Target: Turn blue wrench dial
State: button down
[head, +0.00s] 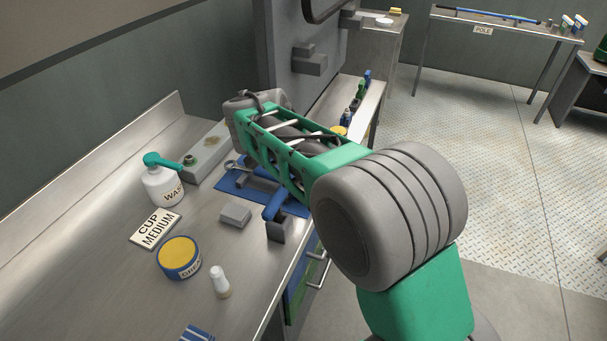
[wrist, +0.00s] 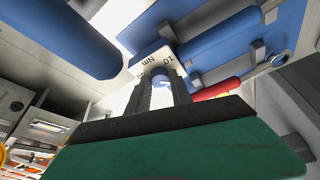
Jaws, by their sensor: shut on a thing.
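The dial sits at a white block (wrist: 157,61) marked "10 Nm" and other figures that are partly covered. The fingertips hide the dial's sides. In the head view my arm covers the gripper and the dial.
A blue mat (head: 232,187) lies on the steel bench (head: 115,225) with tools on it. A thick blue bar (wrist: 70,38), a blue handle (wrist: 218,36) and a red handle (wrist: 222,90) are close around my gripper. A grey block (head: 236,214) lies nearby.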

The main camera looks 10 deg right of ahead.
jog(key=c, duration=1.1)
grip_release()
jog(key=shift+c, duration=0.2)
jog(key=shift+r, duration=0.1)
jog(key=p+v, duration=0.1)
jog(key=v, duration=0.6)
jog(key=shift+r, duration=0.3)
jog(key=shift+s+a, duration=0.1)
jog(key=s+d+n+y+p, duration=0.2)
jog(key=s+d+n, duration=0.3)
jog(key=s, duration=0.2)
jog(key=s+a+f+n+y, duration=0.1)
jog(key=s+f+n, duration=0.1)
jog(key=s, duration=0.3)
jog(key=s+f+n+y, duration=0.1)
jog(key=s+f+n, duration=0.2)
jog(key=s+n, duration=0.2)
jog(key=shift+s+a+f+t, duration=0.25)
jog(key=shift+s+a+t, duration=0.15)
jog(key=shift+s, duration=0.2)
